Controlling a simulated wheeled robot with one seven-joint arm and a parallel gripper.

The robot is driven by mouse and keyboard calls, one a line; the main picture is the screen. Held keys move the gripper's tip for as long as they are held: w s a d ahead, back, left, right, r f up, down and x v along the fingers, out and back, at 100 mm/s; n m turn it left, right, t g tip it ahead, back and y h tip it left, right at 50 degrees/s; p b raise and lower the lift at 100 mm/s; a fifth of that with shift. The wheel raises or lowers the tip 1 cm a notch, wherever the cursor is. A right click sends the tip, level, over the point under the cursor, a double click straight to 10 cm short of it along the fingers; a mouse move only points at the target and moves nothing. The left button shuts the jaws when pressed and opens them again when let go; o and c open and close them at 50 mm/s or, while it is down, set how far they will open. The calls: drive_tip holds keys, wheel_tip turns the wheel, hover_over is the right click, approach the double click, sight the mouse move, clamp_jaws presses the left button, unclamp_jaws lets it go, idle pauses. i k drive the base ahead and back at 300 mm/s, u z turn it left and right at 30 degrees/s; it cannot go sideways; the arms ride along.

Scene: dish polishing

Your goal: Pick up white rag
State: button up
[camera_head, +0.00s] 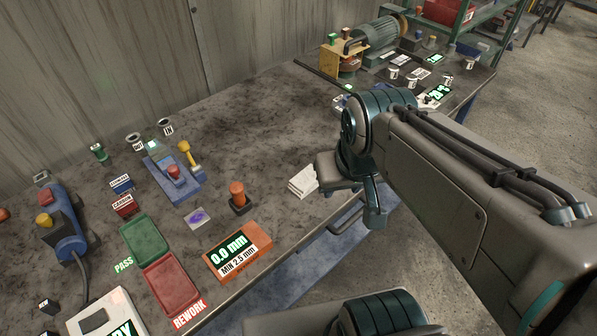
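A small folded white rag (303,182) lies on the dark, worn workbench (262,112), near its front edge. My arm reaches in from the right, and my gripper (338,174) is just to the right of the rag and close to it. From this angle I cannot tell whether it touches the rag. The fingertips are hidden by the wrist and links, so I cannot see whether they are open or shut.
Left of the rag are an orange-topped stand (239,198), an orange gauge block (237,251), a green tray (144,239) and a red tray (171,284). A blue fixture (174,177) stands farther back. A motor (377,36) is at the far end. The bench middle is bare.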

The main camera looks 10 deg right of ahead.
sight(304, 183)
drive_tip(key=z, duration=0.8)
drive_tip(key=k, duration=1.1)
drive_tip(key=z, duration=1)
drive_tip(key=i, duration=1.35)
drive_tip(key=u, duration=1.6)
drive_tip(key=i, duration=0.7)
drive_tip(key=u, duration=0.7)
